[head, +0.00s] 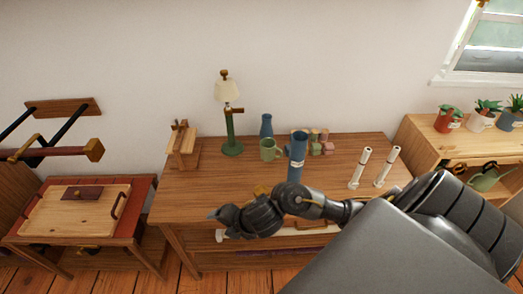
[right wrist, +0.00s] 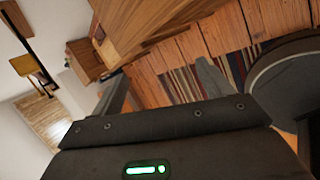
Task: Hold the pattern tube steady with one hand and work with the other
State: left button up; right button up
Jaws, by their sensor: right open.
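A tall blue tube with a white band (head: 297,155), likely the pattern tube, stands upright on the wooden table (head: 220,180), near its middle. My right arm crosses in front of the table from the right. My right gripper (head: 217,226) is at the table's front edge, left of and nearer than the blue tube, and apart from it. In the right wrist view my right gripper (right wrist: 160,82) has its two fingers spread with nothing between them. The tube is not visible in that view. My left gripper is not in view.
On the table are a green lamp (head: 232,148), a green mug (head: 269,150), a blue vase (head: 266,125), small blocks (head: 320,142), a wooden stand (head: 183,145) and two white sticks (head: 360,168). A side shelf (head: 425,130) with plants stands right. The table's left front is clear.

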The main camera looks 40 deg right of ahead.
jog(key=w+d+n+g+h, duration=0.1)
jog(key=w+d+n+h, duration=0.15)
jog(key=d+n, duration=0.5)
jog(key=n+g+h, duration=0.2)
jog(key=n, duration=0.1)
send_near(262, 191)
jog(key=shift+m+y+v, duration=0.25)
jog(key=shift+v, duration=0.85)
jog(key=shift+d, duration=0.15)
jog(key=b+x, duration=0.1)
jog(key=x, duration=0.4)
jog(key=shift+f, duration=0.3)
jog(key=x, duration=0.5)
jog(key=shift+w+d+f+b, duration=0.1)
jog(key=shift+w+b, duration=0.05)
jog(key=shift+b, duration=0.25)
